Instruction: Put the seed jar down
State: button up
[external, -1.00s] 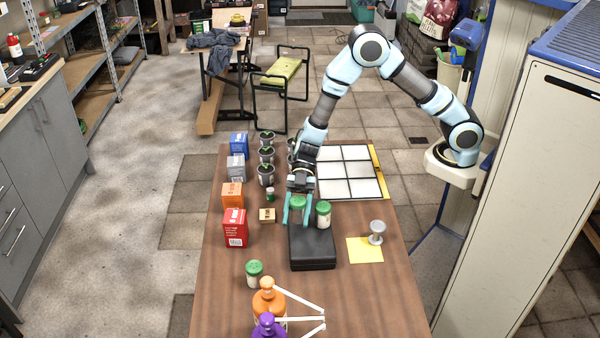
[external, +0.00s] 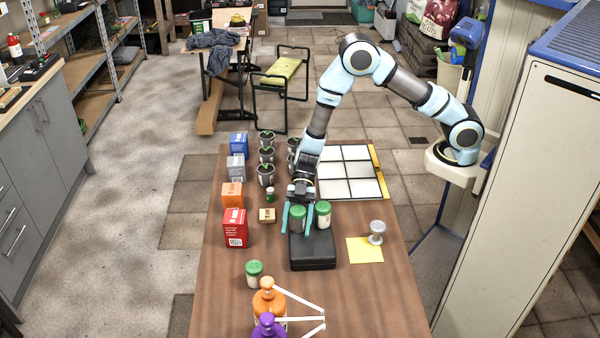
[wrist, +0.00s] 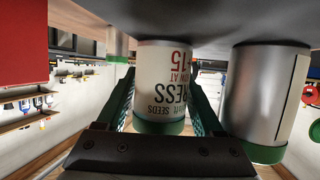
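A white seed jar with a green lid (external: 297,216) stands upright on the black case (external: 313,252). My gripper (external: 297,225) is around it from above, one teal finger on each side. The fingers look open, with narrow gaps beside the jar. In the wrist view, which is upside down, the jar (wrist: 162,85) has its base against the dark case top and its lettering faces me. A second jar with a green lid (external: 323,214) stands on the case just to the right, close to my right finger; it also shows in the wrist view (wrist: 265,95).
A third green-lidded jar (external: 254,274) stands front left, by orange (external: 267,297) and purple (external: 268,328) bottles. Several boxes, including a red one (external: 235,228), line the left edge. A grey weight (external: 376,232) is on a yellow sheet (external: 365,250). A white tile grid (external: 348,172) lies behind.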

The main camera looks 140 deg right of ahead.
jog(key=shift+r, duration=0.15)
jog(key=b+v, duration=0.2)
jog(key=v, duration=1)
